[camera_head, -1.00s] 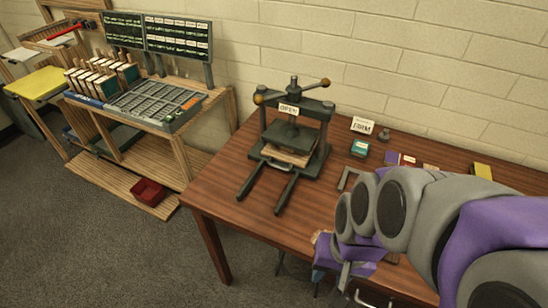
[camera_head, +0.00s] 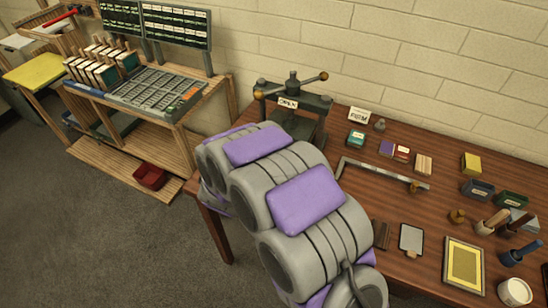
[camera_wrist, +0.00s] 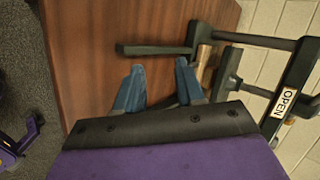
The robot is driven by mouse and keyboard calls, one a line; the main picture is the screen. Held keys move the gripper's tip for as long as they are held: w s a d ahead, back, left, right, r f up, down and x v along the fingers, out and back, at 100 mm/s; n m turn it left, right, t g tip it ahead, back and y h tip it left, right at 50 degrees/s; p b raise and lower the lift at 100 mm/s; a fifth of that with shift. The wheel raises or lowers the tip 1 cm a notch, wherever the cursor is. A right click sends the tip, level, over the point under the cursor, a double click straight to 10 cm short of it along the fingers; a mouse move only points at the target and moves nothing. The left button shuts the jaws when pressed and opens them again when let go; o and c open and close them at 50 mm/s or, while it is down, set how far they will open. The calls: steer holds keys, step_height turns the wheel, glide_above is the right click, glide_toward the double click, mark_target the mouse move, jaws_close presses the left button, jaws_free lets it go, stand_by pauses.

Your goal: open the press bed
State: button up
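The dark press stands on the wooden table; its top beam (camera_head: 312,103) carries an "OPEN" sign (camera_head: 288,103). In the head view my arm covers its lower part, rails and bed. In the wrist view the sign (camera_wrist: 286,104) is at the right. One dark rail (camera_wrist: 152,48) reaches left over the table, and a pale wooden edge of the press bed (camera_wrist: 204,56) shows by the rail's right end. My gripper (camera_wrist: 160,66) is open, its two blue fingers apart, near the rails in front of the bed. Nothing shows between the fingertips.
On the table (camera_head: 345,140), right of the press, are a "FIRM" card (camera_head: 359,115), a teal box (camera_head: 356,139) and a long metal bar (camera_head: 385,173). Trays, brushes and a framed yellow sheet (camera_head: 464,265) fill the right side. A wooden rack (camera_head: 130,165) stands at the left.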

steer(key=f, duration=0.1)
steer(key=m+t+h, duration=0.1)
steer(key=f+m+h+p, duration=0.1)
steer(key=shift+s+d+f+t, duration=0.3)
steer(key=shift+d, duration=0.05)
steer(key=h, duration=0.1)
steer(key=s+d+m+t+h+p, duration=0.1)
steer(key=d+m+t+h, duration=0.1)
steer(key=shift+s+d+f, duration=0.15)
steer(key=shift+s+f, duration=0.1)
steer(key=shift+s, duration=0.05)
steer(key=shift+s+d+r+m+t+h+p, duration=0.2)
steer(key=shift+s+d+m+t+h+p, duration=0.2)
steer(key=shift+t, duration=0.2)
steer(key=shift+w+d, duration=0.1)
steer(key=shift+d, duration=0.05)
steer(key=b+x, duration=0.1)
steer(key=x, duration=1.6)
steer(key=shift+w+r+b, duration=0.1)
steer(key=shift+r+b, duration=0.1)
steer(key=shift+b, duration=0.1)
steer(key=shift+c, duration=0.3)
steer(key=shift+d, duration=0.1)
jaws_close()
